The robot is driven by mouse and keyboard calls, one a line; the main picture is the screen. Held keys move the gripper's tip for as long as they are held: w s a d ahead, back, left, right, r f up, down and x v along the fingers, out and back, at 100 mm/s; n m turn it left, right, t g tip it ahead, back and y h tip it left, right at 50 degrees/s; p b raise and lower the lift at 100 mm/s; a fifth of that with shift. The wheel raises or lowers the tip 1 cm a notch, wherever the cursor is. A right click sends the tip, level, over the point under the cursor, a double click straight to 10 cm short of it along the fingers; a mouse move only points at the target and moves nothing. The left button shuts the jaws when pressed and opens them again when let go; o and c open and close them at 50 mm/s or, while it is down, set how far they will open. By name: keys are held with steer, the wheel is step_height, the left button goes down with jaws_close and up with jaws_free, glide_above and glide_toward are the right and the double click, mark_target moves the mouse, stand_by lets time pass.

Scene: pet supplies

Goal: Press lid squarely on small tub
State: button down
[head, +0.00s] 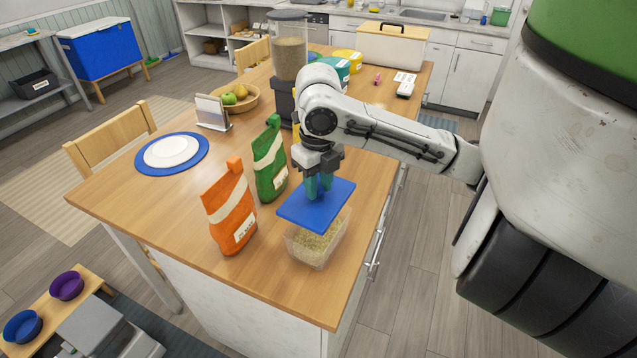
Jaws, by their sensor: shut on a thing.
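The blue rectangular lid (301,209) is in the head view, at the near right part of the wooden tabletop. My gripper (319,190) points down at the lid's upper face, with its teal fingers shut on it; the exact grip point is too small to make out. The small clear tub (309,254) stands on the table below the lid and holds pale grains. The lid covers the tub's far part in this view and looks tilted and turned against the tub's rim. A gap seems to show between them, though I cannot tell how large.
An orange bag (230,212) and a green bag (269,165) stand left of the tub. A grain dispenser (289,55) stands behind my gripper. The wooden table's (270,283) near edge is close to the tub. A plate (172,152) lies farther left.

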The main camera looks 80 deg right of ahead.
step_height(320, 180, down, 6)
steer(key=b, duration=0.6)
steer(key=shift+f+b, duration=0.2)
steer(key=shift+b, duration=0.2)
steer(key=shift+f+b, duration=0.15)
steer(key=shift+b, duration=0.5)
stand_by(1.6)
steer(key=c, duration=0.8)
jaws_free()
steer(key=shift+o, duration=0.5)
steer(key=o, duration=0.4)
steer(key=shift+o, duration=0.2)
